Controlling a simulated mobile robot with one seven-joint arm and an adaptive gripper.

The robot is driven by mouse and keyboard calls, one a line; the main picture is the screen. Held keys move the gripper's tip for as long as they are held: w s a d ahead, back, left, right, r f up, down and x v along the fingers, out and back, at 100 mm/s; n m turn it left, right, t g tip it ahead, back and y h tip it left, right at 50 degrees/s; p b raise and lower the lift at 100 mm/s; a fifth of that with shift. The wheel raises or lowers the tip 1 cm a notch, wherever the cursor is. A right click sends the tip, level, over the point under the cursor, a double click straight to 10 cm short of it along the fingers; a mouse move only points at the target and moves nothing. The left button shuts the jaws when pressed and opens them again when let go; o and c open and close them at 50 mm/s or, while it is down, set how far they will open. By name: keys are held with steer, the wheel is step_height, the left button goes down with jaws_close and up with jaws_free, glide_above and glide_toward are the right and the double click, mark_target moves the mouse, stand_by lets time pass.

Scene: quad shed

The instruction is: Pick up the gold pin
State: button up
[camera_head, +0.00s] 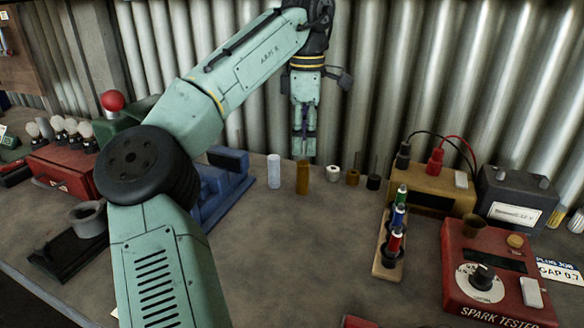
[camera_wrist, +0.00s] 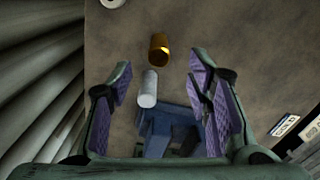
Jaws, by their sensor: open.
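The gold pin (camera_head: 303,177) is a short gold-brown cylinder standing upright on the bench. In the wrist view the gold pin (camera_wrist: 159,47) shows from above, beyond my fingertips and roughly between their lines. My gripper (camera_head: 304,150) points down above and just behind it in the head view, apart from it. In the wrist view my gripper (camera_wrist: 153,78) has its purple-padded fingers spread wide with nothing held. A white cylinder (camera_head: 274,171) stands just left of the gold pin; in the wrist view the white cylinder (camera_wrist: 148,88) lies between the fingers, nearer the palm.
A blue fixture (camera_head: 226,187) stands left of the cylinders. A white spool (camera_head: 333,173) and small posts stand to the right. A wooden rack (camera_head: 388,260) with coloured plugs and a red spark tester (camera_head: 495,275) are farther right. The corrugated wall is close behind.

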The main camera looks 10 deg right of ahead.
mark_target(303, 178)
step_height(303, 178, down, 5)
steer(key=shift+s+f, duration=0.15)
steer(key=f, duration=0.1)
steer(key=f+p, duration=0.1)
steer(key=f, duration=0.2)
steer(key=shift+w+a, duration=0.15)
steer(key=shift+w, duration=0.15)
steer(key=shift+f, duration=0.65)
steer(key=shift+c, duration=0.5)
jaws_close()
